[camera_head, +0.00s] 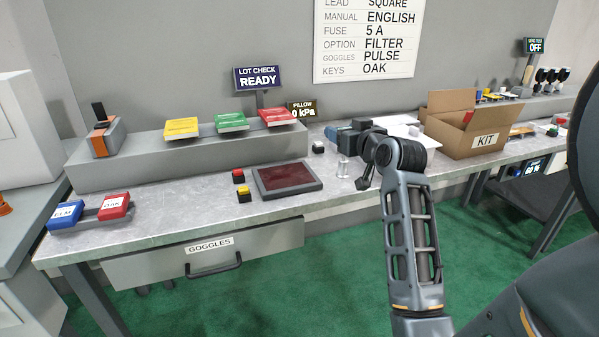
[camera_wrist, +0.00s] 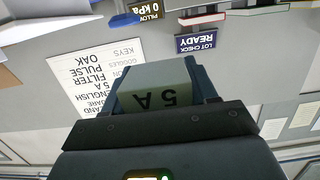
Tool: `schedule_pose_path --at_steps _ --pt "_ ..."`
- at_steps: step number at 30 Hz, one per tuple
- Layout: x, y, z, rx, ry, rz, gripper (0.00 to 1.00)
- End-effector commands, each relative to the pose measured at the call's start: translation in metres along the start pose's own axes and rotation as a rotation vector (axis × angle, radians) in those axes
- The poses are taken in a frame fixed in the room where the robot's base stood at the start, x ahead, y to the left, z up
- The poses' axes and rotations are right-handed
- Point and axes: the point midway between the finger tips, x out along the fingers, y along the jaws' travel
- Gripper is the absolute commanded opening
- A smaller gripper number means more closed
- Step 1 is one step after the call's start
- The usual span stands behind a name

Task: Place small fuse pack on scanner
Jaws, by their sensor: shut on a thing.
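My gripper (camera_wrist: 160,82) is shut on a pale grey-green block marked "5 A", the fuse pack (camera_wrist: 158,95), seen upside down between the blue-grey fingers in the wrist view. In the head view my gripper (camera_head: 338,134) is over the back of the bench, right of the scanner, and the pack is not clear there. The scanner, a flat dark-red panel in a grey frame (camera_head: 288,179), lies bare on the bench. The sign (camera_head: 370,40) on the wall reads "FUSE 5 A".
Red and yellow buttons (camera_head: 243,194) stand left of the scanner. A small clear object (camera_head: 343,168) stands right of it. A raised shelf (camera_head: 180,158) with yellow, green and red packs is behind. An open KIT box (camera_head: 462,143) is at right.

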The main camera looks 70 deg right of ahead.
Motion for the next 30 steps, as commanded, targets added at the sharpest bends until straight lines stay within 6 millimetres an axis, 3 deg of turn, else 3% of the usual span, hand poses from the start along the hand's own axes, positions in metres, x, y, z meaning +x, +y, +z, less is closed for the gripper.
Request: schedule_pose_path --at_steps 18,23,30 --pt "0.061 -0.092 0.054 -0.002 -0.001 -0.004 0.27" --pt "0.066 -0.100 0.060 -0.001 0.000 -0.001 0.27" --pt "0.071 -0.099 0.090 -0.001 -0.002 0.000 0.27"
